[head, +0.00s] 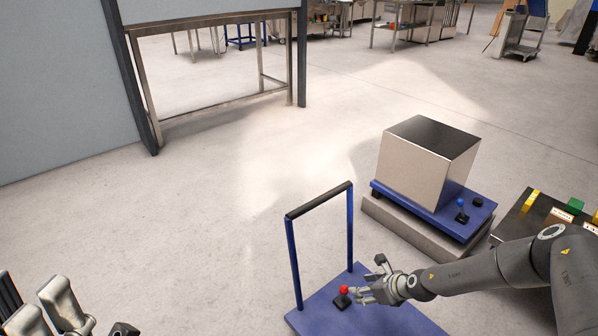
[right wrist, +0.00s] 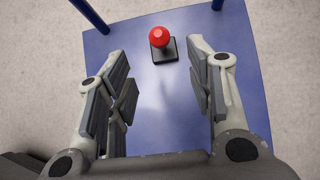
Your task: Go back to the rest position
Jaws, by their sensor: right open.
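My right gripper (head: 366,287) reaches in from the right in the head view, over a blue platform (head: 307,317) with an upright handle frame. In the right wrist view its two fingers (right wrist: 165,100) are wide apart with nothing between them. A red-knobbed lever (head: 343,291) on a dark base stands on the platform just beyond the fingertips; it also shows in the right wrist view (right wrist: 159,38), clear of both fingers. My left gripper (head: 85,325) shows only in part at the lower left corner of the head view, and its fingertips are cut off or unclear.
A steel bin (head: 425,165) stands on a blue base with a blue-knobbed lever (head: 461,210) beyond the right arm. A dark panel with coloured parts (head: 540,219) is at the right edge. A grey wall panel (head: 65,85) stands at left. The floor between is clear.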

